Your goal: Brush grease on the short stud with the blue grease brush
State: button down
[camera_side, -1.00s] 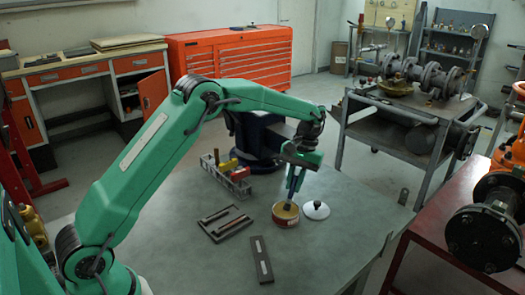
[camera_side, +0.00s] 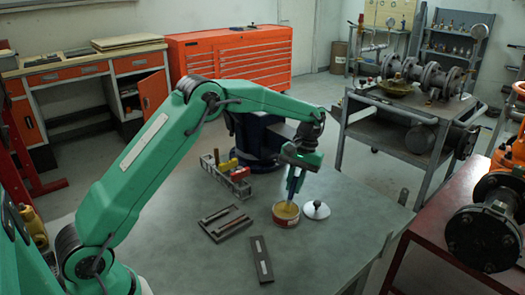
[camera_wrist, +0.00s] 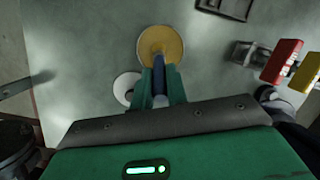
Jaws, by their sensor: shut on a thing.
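My gripper (camera_side: 296,172) is shut on the blue grease brush (camera_side: 292,186), which points down over the grease tin. In the wrist view the brush (camera_wrist: 158,76) lies between the green fingers (camera_wrist: 160,88), its end overlapping the tin. The round red tin (camera_side: 286,218) holds yellow grease, which fills the tin's top in the wrist view (camera_wrist: 165,42). I cannot tell whether the bristles touch the grease. A dark tray (camera_side: 212,235) left of the tin holds slim rods (camera_side: 232,224) that look like studs; I cannot tell which is the short one.
A dark flat block (camera_side: 261,259) lies in front. A rack with red (camera_side: 239,174) and yellow (camera_side: 228,164) pieces stands behind the tray, near a dark blue vise-like body (camera_side: 258,142). The table's right front is clear.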

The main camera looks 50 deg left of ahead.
jog(key=shift+r, duration=0.1)
jog(key=shift+r, duration=3.4)
jog(key=shift+s+r, duration=0.1)
jog(key=shift+r, duration=0.4)
jog(key=s+r+m, duration=0.1)
jog(key=s+r, duration=0.2)
jog(key=r, duration=0.5)
jog(key=s+r+m, duration=0.1)
jog(key=s+r, duration=0.2)
jog(key=r, duration=0.4)
jog(key=shift+d+r, duration=0.3)
jog(key=shift+r, duration=0.1)
jog(key=shift+a, duration=0.1)
